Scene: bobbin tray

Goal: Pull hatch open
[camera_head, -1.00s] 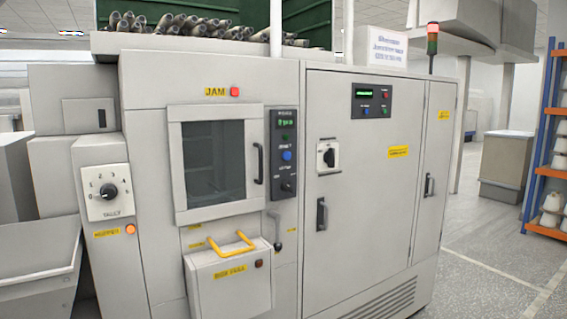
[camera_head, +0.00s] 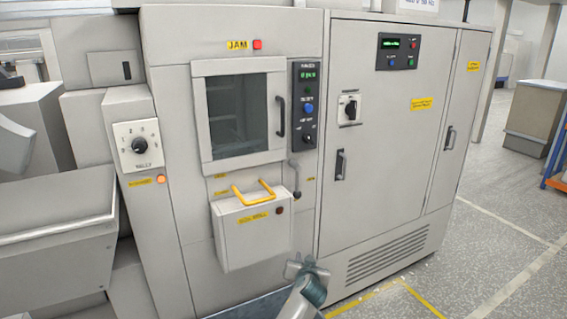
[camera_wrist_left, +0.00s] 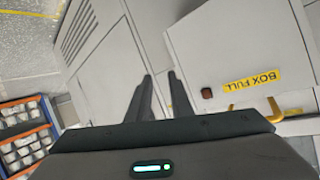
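The hatch (camera_head: 200,130) is a pale framed door with a dark window, set in the front of the grey machine under a JAM label. It looks closed. Its dark vertical handle (camera_head: 281,116) is on the right side of the frame. My left gripper (camera_head: 307,268) is low in front of the machine, below the hatch and apart from its handle. In the left wrist view its two dark fingers (camera_wrist_left: 160,76) stand apart with nothing between them. The hatch is not in the left wrist view. My right gripper is not in view.
A box (camera_head: 252,235) with a yellow handle (camera_head: 252,191) juts out below the hatch; its BOX FULL label also shows in the left wrist view (camera_wrist_left: 252,79). A control panel (camera_head: 307,110) is right of the hatch, with a small lever (camera_head: 296,180) below.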

